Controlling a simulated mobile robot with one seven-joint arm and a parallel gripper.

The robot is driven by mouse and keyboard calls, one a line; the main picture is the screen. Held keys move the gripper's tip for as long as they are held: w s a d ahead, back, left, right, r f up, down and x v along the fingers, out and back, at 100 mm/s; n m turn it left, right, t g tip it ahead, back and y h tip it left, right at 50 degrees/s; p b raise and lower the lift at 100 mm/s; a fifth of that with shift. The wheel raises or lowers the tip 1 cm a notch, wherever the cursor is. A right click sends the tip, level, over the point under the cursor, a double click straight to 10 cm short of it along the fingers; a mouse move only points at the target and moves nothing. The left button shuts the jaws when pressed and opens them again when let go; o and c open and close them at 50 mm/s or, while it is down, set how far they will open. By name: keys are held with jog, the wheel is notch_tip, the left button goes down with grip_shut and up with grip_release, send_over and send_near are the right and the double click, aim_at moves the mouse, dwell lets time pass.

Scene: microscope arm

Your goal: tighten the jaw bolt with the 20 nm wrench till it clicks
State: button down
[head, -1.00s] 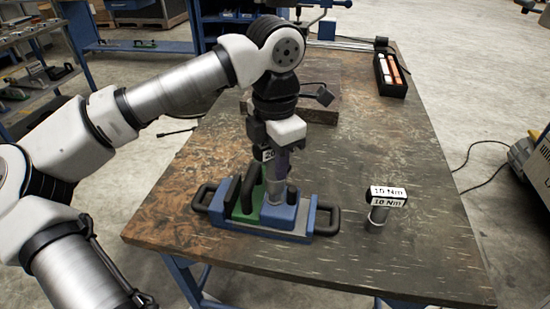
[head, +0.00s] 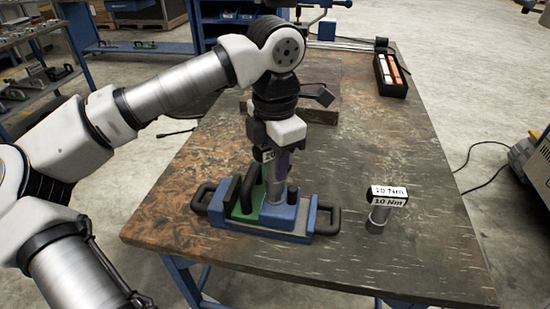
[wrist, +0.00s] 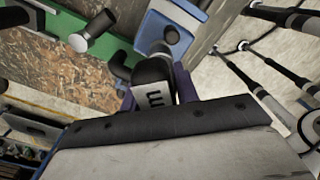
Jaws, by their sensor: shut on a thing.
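In the head view the 20 Nm wrench (head: 277,188) stands upright, with "20" on its label and a grey lower end. My gripper (head: 278,158) is shut on its upper part, pointing down. The wrench's lower end meets the blue jaw of the vise (head: 285,213), which also has a green part and black handles. The jaw bolt is hidden under the wrench, so I cannot tell how it is seated. In the wrist view my gripper's purple fingers (wrist: 157,92) flank the wrench's black, labelled top (wrist: 152,97), with the blue vise jaw (wrist: 165,38) beyond.
A second wrench marked 10 Nm (head: 382,210) stands on the table (head: 400,150) to the right of the vise. A black tray (head: 391,76) with white and orange items lies at the back right. A dark plate (head: 320,110) lies behind my gripper. The table's right side is mostly clear.

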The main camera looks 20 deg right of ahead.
jog(key=shift+f+b, duration=1.15)
jog(key=shift+f, duration=0.15)
jog(key=m, duration=0.4)
dwell(0.4)
jog(key=shift+m, duration=2)
